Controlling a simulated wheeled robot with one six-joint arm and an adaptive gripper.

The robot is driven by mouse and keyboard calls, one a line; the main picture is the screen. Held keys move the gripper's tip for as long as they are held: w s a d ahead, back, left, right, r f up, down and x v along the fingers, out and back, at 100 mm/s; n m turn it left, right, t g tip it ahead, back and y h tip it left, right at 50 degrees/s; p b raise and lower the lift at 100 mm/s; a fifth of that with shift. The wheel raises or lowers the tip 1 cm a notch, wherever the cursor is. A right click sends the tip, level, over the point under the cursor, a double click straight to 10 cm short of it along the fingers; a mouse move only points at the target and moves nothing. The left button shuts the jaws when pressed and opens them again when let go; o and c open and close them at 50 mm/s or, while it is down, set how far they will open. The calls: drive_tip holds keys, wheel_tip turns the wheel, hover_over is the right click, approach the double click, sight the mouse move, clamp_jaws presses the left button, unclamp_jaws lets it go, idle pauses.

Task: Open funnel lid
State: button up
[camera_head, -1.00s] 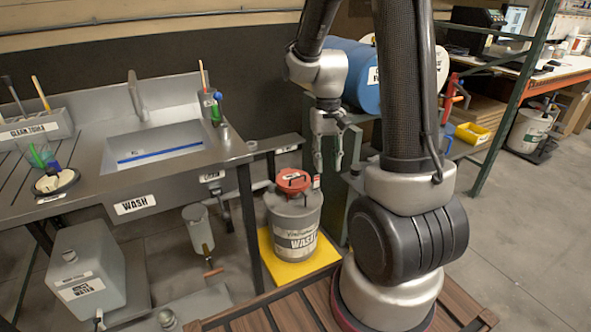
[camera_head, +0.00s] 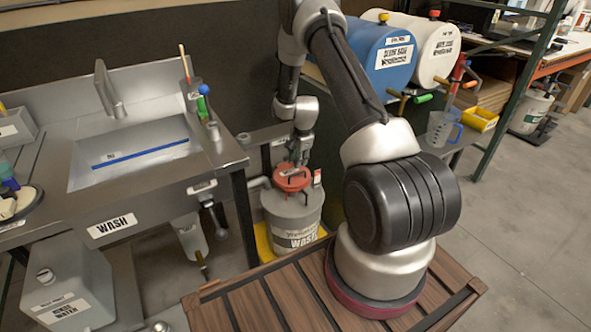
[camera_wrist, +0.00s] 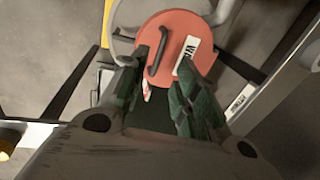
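The red round funnel lid (camera_head: 291,181) lies flat and closed on the grey waste bucket (camera_head: 292,221). In the wrist view the lid (camera_wrist: 185,27) shows a dark bar handle (camera_wrist: 158,53) and a white label. My gripper (camera_head: 294,160) is just above the lid, pointing down. In the wrist view its two green fingers are apart, and the gap between them (camera_wrist: 160,78) is empty. The handle appears ahead of this gap, close to the left fingertip. I cannot tell whether a finger touches the lid or handle.
The metal sink (camera_head: 140,152) stands left of the bucket. The bucket is on a yellow base (camera_head: 263,243). Blue (camera_head: 383,62) and white (camera_head: 428,50) drums and a clear jug (camera_head: 440,128) are on the right. Open floor lies farther right.

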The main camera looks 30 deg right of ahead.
sight(296, 175)
drive_tip(key=f, duration=0.2)
drive_tip(key=w+f, duration=0.1)
drive_tip(key=f, duration=0.4)
drive_tip(key=shift+w+f, duration=0.25)
drive_tip(key=shift+f, duration=0.1)
clamp_jaws()
